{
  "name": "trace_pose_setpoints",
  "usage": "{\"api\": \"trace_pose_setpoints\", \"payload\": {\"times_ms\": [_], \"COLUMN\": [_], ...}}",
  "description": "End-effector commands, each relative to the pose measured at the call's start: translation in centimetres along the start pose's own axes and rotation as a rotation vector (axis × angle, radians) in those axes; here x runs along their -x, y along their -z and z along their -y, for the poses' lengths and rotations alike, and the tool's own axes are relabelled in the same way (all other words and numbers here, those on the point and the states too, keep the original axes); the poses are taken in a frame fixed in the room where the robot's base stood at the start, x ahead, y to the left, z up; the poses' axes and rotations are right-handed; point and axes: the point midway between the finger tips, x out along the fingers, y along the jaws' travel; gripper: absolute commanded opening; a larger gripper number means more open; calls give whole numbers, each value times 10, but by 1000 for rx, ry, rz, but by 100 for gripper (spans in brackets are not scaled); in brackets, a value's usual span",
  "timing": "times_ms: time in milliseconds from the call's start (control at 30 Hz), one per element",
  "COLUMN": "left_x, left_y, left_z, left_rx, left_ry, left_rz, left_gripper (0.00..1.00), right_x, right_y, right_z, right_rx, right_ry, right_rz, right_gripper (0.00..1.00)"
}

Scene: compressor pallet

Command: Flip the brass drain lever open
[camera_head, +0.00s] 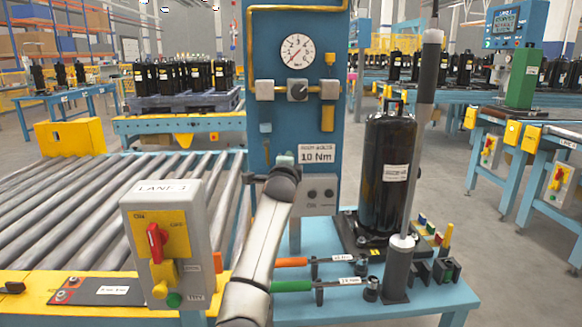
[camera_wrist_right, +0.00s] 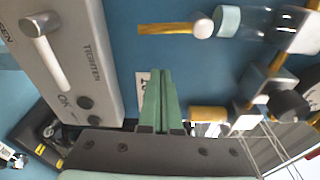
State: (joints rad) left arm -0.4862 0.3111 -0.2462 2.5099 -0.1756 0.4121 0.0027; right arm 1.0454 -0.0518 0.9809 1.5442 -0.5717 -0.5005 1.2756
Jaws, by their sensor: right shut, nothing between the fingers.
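The brass drain lever (camera_wrist_right: 164,28) shows in the right wrist view as a short brass bar beside a pale round knob (camera_wrist_right: 202,26), below the clear filter bowl (camera_wrist_right: 258,20). The bowl hangs on the blue panel, also in the head view (camera_head: 265,128). My left gripper is not in view.
A brass-coloured cylinder (camera_head: 328,117) hangs on the panel. A black compressor (camera_head: 388,175) stands on the blue table.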

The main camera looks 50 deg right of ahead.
Motion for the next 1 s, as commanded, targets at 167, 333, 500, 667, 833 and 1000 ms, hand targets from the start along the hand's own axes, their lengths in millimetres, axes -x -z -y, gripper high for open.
{"api": "trace_pose_setpoints", "payload": {"times_ms": [167, 333, 500, 667, 833, 1000], "left_x": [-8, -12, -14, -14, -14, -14], "left_y": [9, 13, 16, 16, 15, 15], "left_z": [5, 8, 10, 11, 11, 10], "left_rx": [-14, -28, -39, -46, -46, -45], "left_ry": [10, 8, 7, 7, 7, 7], "left_rz": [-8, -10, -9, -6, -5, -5], "left_gripper": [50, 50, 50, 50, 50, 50], "right_x": [37, 67, 88, 97, 98, 98], "right_y": [-3, -3, -2, -2, -2, -2], "right_z": [0, -1, -2, -3, -3, -3], "right_rx": [-2, -2, -1, -1, 0, 0], "right_ry": [-2, -3, -2, -1, -1, -1], "right_rz": [4, 4, 4, 2, 3, 3], "right_gripper": [0, 0, 0, 0, 0, 0]}}
